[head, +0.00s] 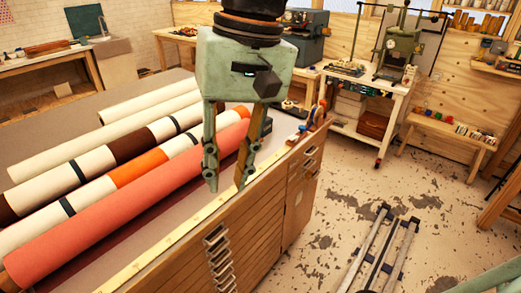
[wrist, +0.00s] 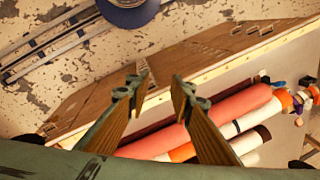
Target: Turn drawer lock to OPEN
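The wooden drawer cabinet (head: 255,215) runs along the front of the worktable, with metal handles (head: 218,255) on its front. Its front also shows in the wrist view (wrist: 225,45), foreshortened. I cannot make out a drawer lock or an OPEN mark in either view. My gripper (head: 226,183) hangs fingers down near the front edge of the tabletop, to the right of the salmon roll. Its two fingers are apart with nothing between them; the wrist view shows the same gap (wrist: 157,88). The gripper hides part of the tabletop and rolls behind it.
Several rolls, one a large salmon roll (head: 130,205), lie on the tabletop left of my gripper. A yellow measuring strip (head: 150,258) lines the front edge. Small red and blue items (head: 318,112) sit at the far corner. A metal rail (head: 380,250) crosses the open floor.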

